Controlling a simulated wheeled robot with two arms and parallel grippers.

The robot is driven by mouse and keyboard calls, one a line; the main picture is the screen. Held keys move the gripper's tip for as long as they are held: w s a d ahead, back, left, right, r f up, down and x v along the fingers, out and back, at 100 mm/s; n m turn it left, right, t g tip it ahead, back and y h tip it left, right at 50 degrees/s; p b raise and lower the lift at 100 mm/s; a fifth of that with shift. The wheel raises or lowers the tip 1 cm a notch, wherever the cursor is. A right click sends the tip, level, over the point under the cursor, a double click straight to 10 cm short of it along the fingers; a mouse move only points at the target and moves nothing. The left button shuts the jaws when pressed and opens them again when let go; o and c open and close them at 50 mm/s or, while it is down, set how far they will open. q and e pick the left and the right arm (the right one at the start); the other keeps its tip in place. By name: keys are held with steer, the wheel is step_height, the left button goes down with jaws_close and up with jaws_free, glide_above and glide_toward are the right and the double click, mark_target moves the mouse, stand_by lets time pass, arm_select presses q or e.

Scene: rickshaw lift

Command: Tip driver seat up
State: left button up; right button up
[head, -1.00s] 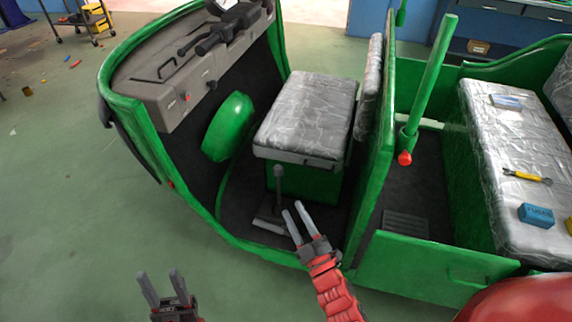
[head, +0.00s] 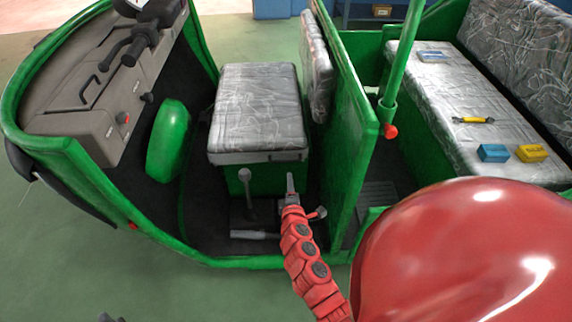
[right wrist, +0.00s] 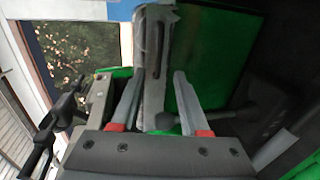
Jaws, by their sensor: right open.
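The driver seat (head: 260,105) is a plastic-wrapped grey cushion lying flat on a green box (head: 262,180). My right gripper (head: 290,182) is at the near edge of the seat, just below its right part. In the right wrist view my right gripper (right wrist: 158,98) is open, and the seat's grey edge (right wrist: 154,75) shows between its two fingers. I cannot tell whether the fingers reach around that edge. Only a dark tip of my left gripper (head: 108,318) shows at the bottom edge of the head view.
A lever (head: 246,185) stands on the floor left of my right gripper. A green partition (head: 345,130) rises on the right. The passenger bench (head: 420,100) holds a yellow-handled tool (head: 473,120), a blue box (head: 493,153) and a yellow box (head: 532,153). Dashboard and handlebar (head: 133,42) are at left.

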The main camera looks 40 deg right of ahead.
steer(key=b+x, duration=0.1)
steer(key=x, duration=0.9)
steer(key=shift+w, duration=0.3)
steer(key=shift+d, duration=0.1)
steer(key=shift+c, duration=0.3)
jaws_close()
stand_by(0.6)
